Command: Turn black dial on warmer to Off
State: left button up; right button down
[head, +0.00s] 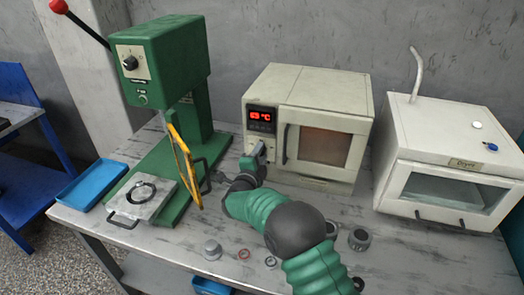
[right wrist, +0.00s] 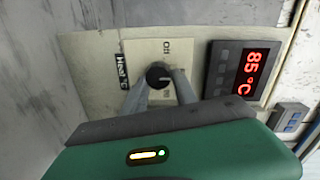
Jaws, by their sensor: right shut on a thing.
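The warmer (head: 335,105) is a cream box with a dark window and a red lit display (head: 261,116), standing against the back wall. In the right wrist view its display (right wrist: 238,72) reads 85 °C, turned sideways. The small black dial (right wrist: 158,73) is on this plate. My right gripper (head: 258,152) is at the warmer's lower left front, its two grey fingers shut on the dial. The dial is hidden in the head view. My left gripper is not in view.
A green press (head: 165,65) with a yellow-framed guard (head: 183,165) stands left of my right arm. A cream dryer (head: 440,145) stands at right. A blue tray (head: 92,184) and several small metal parts (head: 212,249) lie on the table.

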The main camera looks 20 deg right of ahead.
jog(key=shift+a+f+n+g+h+p, duration=0.1)
jog(key=shift+a+n+h+p, duration=0.1)
jog(key=shift+n+p, duration=1.45)
jog(key=shift+a+f+n+g+h+p, duration=0.15)
jog(key=shift+n+p, duration=0.45)
jog(key=shift+n, duration=2.1)
jog(key=shift+a+f+n+g+h+p, duration=0.1)
jog(key=shift+a+n+p, duration=0.15)
jog(key=shift+n+p, duration=1.4)
jog(key=shift+n+b, duration=0.5)
jog(key=shift+n, duration=0.2)
jog(key=c, duration=1.3)
grip_release()
jog(key=shift+c, duration=0.2)
jog(key=o, duration=0.3)
jog(key=shift+w+r, duration=0.1)
jog(key=shift+w, duration=0.1)
jog(key=shift+o, duration=0.2)
jog(key=shift+r, duration=0.1)
jog(key=shift+s+r, duration=0.1)
